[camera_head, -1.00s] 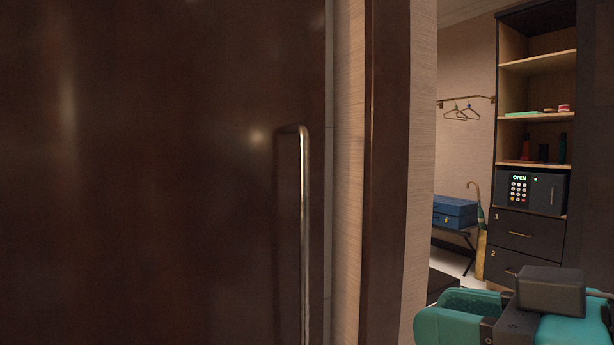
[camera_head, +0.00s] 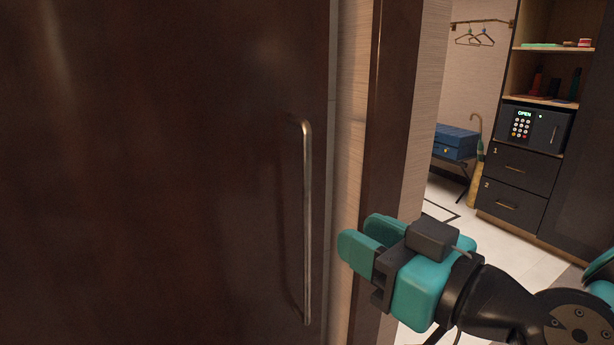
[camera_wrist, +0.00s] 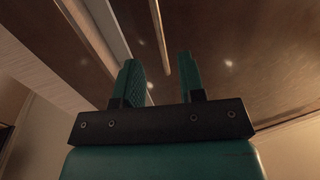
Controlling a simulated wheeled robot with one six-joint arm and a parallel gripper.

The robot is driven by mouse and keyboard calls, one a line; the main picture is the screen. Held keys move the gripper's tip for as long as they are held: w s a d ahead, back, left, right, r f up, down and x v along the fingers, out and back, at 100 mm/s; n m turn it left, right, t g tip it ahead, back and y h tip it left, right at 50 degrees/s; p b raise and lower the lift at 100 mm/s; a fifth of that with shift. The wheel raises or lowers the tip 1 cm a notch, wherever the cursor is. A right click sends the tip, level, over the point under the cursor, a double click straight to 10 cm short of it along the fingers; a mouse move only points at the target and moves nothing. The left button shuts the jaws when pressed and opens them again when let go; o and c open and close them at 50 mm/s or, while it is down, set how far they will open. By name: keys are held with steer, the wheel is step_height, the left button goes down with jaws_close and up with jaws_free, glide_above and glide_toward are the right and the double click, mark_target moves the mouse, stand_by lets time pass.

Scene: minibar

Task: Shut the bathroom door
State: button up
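The dark brown door (camera_head: 150,170) fills the left of the head view, with a long vertical metal bar handle (camera_head: 307,220) near its right edge. A pale strip of wall or gap lies between the door's edge and the dark frame post (camera_head: 392,120). My teal gripper (camera_head: 362,240) is to the right of the handle, in front of the post, pointing left toward the door. In the wrist view, the fingers (camera_wrist: 158,80) are apart with nothing between them. The handle (camera_wrist: 160,38) shows beyond them, between the fingertips, and the door surface (camera_wrist: 240,50) lies behind it.
Through the opening at the right stand a dark cabinet with drawers (camera_head: 515,185) and a safe (camera_head: 535,127) reading OPEN. A blue suitcase (camera_head: 455,142) rests on a rack, with hangers (camera_head: 474,38) above. Pale floor (camera_head: 520,245) is clear in front of the cabinet.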

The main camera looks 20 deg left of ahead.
mark_target(310, 208)
steer(key=p+x, duration=0.8)
steer(key=p, duration=0.1)
steer(key=shift+w+a+r, duration=0.15)
steer(key=shift+w+a, duration=0.1)
steer(key=shift+a, duration=0.05)
steer(key=shift+w+a+f+p, duration=0.3)
steer(key=shift+w+a+p, duration=0.15)
steer(key=shift+a+p, duration=0.25)
jaws_close()
